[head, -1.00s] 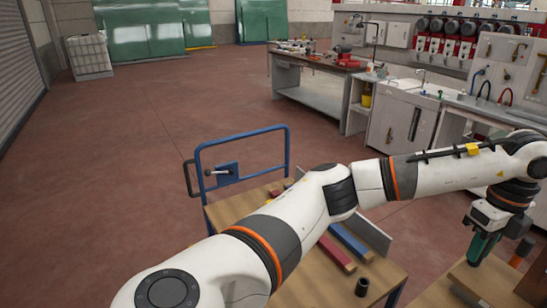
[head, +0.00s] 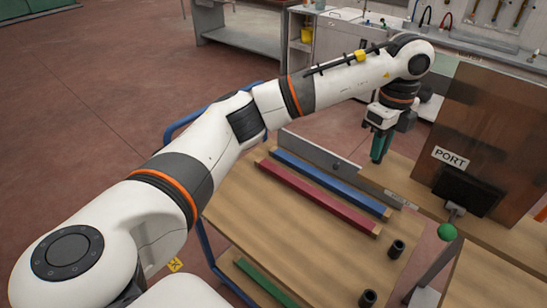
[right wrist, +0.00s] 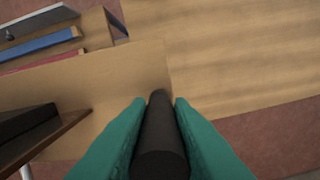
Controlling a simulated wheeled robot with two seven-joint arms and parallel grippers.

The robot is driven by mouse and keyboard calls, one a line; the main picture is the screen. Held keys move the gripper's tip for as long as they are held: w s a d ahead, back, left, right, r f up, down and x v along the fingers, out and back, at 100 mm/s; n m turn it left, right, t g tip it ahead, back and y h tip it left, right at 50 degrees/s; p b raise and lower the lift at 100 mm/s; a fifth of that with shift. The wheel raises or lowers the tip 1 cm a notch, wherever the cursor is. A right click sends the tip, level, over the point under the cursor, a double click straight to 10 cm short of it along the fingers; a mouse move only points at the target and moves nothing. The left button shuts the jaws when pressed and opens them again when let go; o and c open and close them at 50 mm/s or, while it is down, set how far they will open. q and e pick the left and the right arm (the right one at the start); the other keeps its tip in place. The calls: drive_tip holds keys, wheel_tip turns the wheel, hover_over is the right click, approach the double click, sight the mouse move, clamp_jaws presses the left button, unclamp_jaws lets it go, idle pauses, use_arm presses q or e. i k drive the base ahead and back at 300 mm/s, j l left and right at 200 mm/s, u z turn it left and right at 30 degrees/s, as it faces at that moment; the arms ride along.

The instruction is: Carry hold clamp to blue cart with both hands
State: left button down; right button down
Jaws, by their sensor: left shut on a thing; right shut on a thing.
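The blue cart has a wooden top (head: 285,225) and a blue tube frame; it fills the lower middle of the head view. My left gripper (head: 380,150) points down beyond the cart's far right corner, teal fingers shut; what it grips is mostly hidden there. My right gripper (right wrist: 160,110) is seen only in the right wrist view, its teal fingers shut on a dark cylindrical grip of the hold clamp (right wrist: 161,140). The rest of the clamp cannot be made out.
On the cart lie a red bar (head: 318,198), a blue bar (head: 330,183), a grey metal angle and two black cylinders (head: 396,249). A brown board (head: 490,125) with a PORT sign stands at right, a dark box in front. Open floor lies at left.

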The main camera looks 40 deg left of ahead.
sight(283, 237)
drive_tip(key=k+j, duration=0.1)
drive_tip(key=j, duration=1.05)
drive_tip(key=k+j, duration=0.15)
drive_tip(key=j, duration=0.45)
